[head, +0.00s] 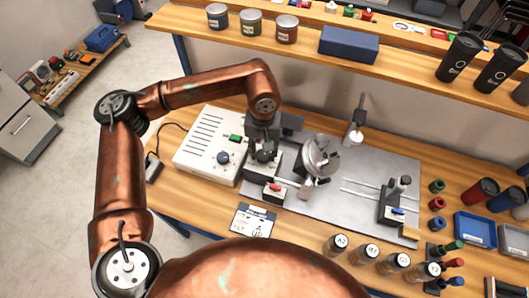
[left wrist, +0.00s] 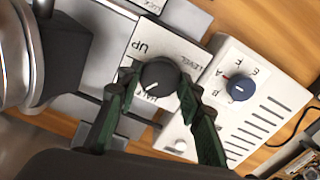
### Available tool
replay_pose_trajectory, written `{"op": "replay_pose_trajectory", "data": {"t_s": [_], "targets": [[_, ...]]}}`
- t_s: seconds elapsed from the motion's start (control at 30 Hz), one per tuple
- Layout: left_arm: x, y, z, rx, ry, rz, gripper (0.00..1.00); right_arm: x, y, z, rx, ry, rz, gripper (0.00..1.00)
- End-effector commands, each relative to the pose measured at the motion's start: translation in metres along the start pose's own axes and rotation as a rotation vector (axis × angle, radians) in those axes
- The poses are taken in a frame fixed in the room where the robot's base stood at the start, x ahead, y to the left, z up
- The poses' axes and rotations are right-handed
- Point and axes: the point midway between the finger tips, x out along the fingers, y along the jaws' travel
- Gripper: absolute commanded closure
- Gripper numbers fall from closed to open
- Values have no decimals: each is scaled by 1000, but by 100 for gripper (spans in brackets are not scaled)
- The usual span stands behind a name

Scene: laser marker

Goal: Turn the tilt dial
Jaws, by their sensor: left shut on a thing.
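The tilt dial (left wrist: 160,74) is a dark round knob on a pale plate in the left wrist view. The plate has the words UP and LEVEL, plus lettering at the lower left that is partly covered. A pale pointer mark on the dial faces down and left, toward that lettering. My left gripper (left wrist: 158,80) has its green fingers on both sides of the dial and is shut on it. In the head view my left gripper (head: 263,150) is at the grey device beside the white box, and it hides the dial. My right gripper is not seen.
A white control box (head: 207,143) with a blue knob (head: 223,157) stands left of the gripper. A round metal chuck (head: 320,155) is close on the right. A red-switched block (head: 273,192) and a card (head: 254,221) lie in front. The grey plate's middle is mostly clear.

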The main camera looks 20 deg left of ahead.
Motion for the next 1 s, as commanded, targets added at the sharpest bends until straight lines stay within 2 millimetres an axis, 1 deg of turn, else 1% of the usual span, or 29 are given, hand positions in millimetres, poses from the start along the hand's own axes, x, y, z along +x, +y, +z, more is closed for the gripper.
{"op": "replay_pose_trajectory", "data": {"t_s": [0.03, 0.1, 0.73, 0.77, 0.87, 1.0], "targets": [[4, 1, -1, 46, 0, 1, 90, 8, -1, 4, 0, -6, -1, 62], [4, 1, -1, 112, 0, 1, 90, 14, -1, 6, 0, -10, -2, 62], [4, 1, -1, 698, 1, 2, 90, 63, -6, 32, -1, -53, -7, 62], [4, 0, -1, 723, 1, 1, 90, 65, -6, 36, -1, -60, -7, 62], [3, 0, -1, 798, 1, 1, 90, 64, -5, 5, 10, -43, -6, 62], [3, 0, -1, 885, 0, 1, 90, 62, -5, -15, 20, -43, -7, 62]]}}
